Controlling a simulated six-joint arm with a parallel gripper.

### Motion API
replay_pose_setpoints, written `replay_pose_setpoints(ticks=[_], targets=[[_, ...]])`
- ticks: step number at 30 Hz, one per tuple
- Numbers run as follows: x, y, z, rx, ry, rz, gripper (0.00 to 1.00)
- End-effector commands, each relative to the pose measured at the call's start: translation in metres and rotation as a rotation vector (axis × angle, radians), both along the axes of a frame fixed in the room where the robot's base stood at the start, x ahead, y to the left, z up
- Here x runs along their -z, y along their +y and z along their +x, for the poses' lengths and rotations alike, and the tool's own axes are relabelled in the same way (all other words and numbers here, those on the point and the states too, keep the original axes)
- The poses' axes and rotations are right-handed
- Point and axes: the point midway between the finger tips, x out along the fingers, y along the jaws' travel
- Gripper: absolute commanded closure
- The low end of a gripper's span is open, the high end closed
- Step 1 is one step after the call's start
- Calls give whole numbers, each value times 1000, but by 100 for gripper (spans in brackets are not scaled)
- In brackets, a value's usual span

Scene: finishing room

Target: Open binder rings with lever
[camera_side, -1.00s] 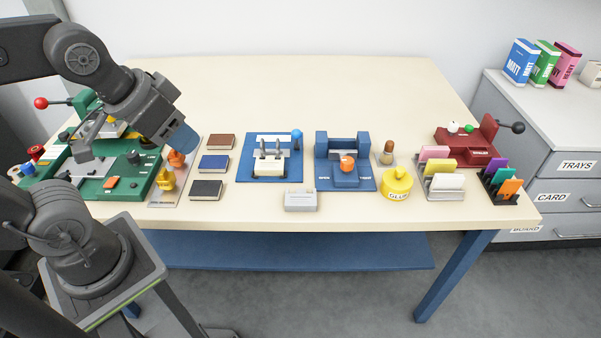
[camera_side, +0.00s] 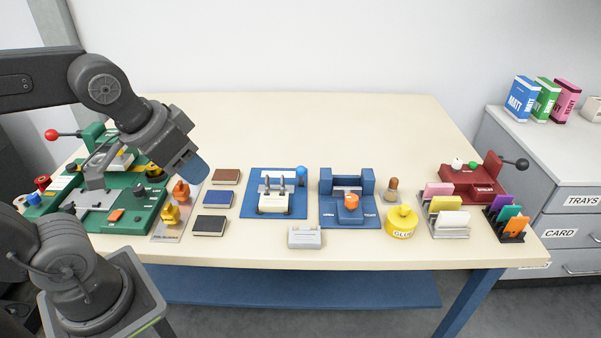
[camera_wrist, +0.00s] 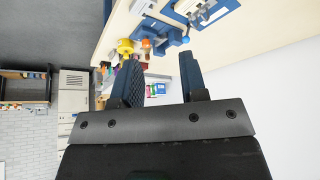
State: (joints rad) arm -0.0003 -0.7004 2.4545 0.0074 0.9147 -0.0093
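The binder station is a blue plate (camera_side: 249,209) near the middle of the table in the side view. A cream block (camera_side: 274,204) lies on it with two upright metal rings (camera_side: 267,185). The lever's blue ball knob (camera_side: 301,171) stands at the plate's right back corner. Whether the rings are open or shut is too small to tell. My gripper (camera_side: 194,170) is above and left of the station, apart from it and tilted down. In the wrist view my gripper (camera_wrist: 160,78) has its two fingers spread with nothing between them; the station seems partly visible at the top edge.
Three small books (camera_side: 214,197) lie left of the station. A blue fixture with an orange knob (camera_side: 351,201) stands to its right, then a yellow glue pot (camera_side: 401,223). A grey box (camera_side: 305,238) sits in front. The table behind is clear.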

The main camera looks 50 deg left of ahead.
Motion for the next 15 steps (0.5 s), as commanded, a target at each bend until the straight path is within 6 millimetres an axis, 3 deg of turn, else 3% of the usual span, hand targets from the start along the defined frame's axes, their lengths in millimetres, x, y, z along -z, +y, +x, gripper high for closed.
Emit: replay_pose_setpoints(ticks=[8, 15], targets=[[-24, 9, 84, -53, 144, 26, 61], [-13, 19, 172, -114, 275, 60, 61]])
